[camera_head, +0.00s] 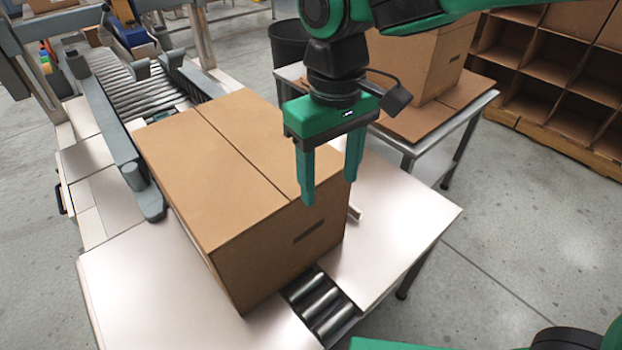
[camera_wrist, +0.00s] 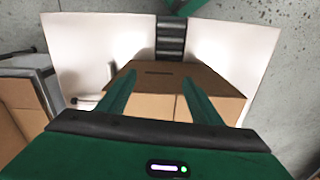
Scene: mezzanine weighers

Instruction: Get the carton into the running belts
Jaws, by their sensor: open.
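A large closed brown carton (camera_head: 235,180) stands on the near end of a roller conveyor, between two pale side plates. Its near face has a dark hand slot. The running belts (camera_head: 190,75) appear to be the grey side rails and belts beyond the carton, at the back left; the carton hides part of them. My gripper (camera_head: 331,190) is open and empty, its two green fingers pointing down at the carton's right near side. In the wrist view the carton (camera_wrist: 160,80) lies beyond and between the fingers (camera_wrist: 150,95). I cannot tell whether a finger touches it.
Metal rollers (camera_head: 321,304) show in front of the carton. A table (camera_head: 470,112) at right holds another carton (camera_head: 425,62). A black bin (camera_head: 288,42) stands behind. A shelf of cardboard compartments (camera_head: 570,65) is at the far right. The floor at right front is clear.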

